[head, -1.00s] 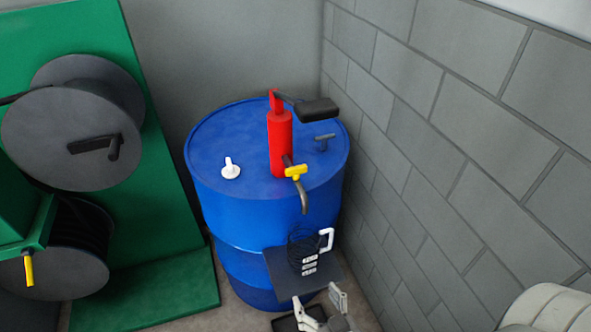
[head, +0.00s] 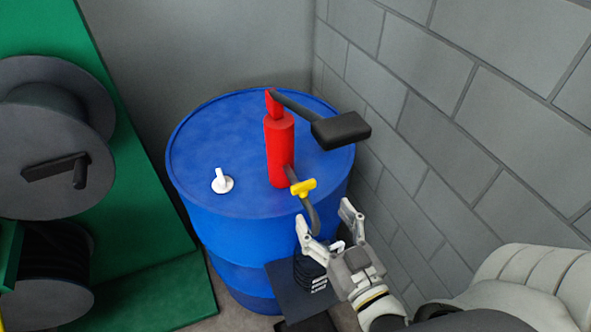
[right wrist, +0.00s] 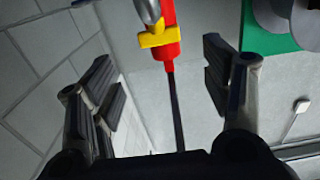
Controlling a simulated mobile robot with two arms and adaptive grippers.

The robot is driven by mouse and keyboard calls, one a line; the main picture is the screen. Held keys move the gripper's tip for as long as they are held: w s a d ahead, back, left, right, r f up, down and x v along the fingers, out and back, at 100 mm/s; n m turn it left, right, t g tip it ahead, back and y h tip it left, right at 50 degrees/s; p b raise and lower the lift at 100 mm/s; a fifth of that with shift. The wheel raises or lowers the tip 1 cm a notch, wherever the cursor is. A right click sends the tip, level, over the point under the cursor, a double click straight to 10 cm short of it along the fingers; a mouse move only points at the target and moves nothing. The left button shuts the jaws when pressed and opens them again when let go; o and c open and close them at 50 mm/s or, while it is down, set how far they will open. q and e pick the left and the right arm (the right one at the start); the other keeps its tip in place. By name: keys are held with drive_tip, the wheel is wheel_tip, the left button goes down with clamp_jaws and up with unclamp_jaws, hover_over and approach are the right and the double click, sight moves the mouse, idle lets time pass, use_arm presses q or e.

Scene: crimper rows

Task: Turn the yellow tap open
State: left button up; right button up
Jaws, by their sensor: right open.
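The yellow tap (head: 303,188) sits on the dark spout of a red hand pump (head: 279,150), which stands on top of a blue drum (head: 230,225). My right gripper (head: 325,222) is open and empty, just below and to the right of the tap in the head view. In the right wrist view the tap (right wrist: 160,36) shows beyond and between the open fingers (right wrist: 160,88), near the top of the picture, with the red pump behind it. The fingers appear apart from the tap. My left gripper is not in view.
The pump's dark lever (head: 340,130) reaches right above the tap. A white fitting (head: 222,181) stands on the drum lid. A dark shelf (head: 283,278) holds a dark container below the spout. A grey block wall (head: 480,130) is close on the right; green reel stand (head: 150,285) left.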

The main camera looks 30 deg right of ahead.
sight(305, 186)
drive_tip(key=w, duration=0.1)
drive_tip(key=w+p, duration=0.2)
drive_tip(key=shift+w+r, duration=0.25)
drive_tip(key=shift+w, duration=0.1)
drive_tip(key=w+p, duration=0.2)
drive_tip(key=w, duration=0.2)
drive_tip(key=shift+w+d, duration=0.15)
drive_tip(key=shift+d, duration=0.05)
drive_tip(key=shift+w+f, duration=0.15)
drive_tip(key=shift+w, duration=0.55)
drive_tip(key=shift+w+d, duration=0.1)
drive_tip(key=shift+w, duration=0.15)
drive_tip(key=c, duration=1)
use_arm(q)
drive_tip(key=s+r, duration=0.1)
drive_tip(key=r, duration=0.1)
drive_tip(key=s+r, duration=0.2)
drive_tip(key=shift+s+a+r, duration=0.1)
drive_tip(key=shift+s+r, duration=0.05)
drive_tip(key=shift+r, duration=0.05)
use_arm(e)
drive_tip(key=shift+c, duration=0.2)
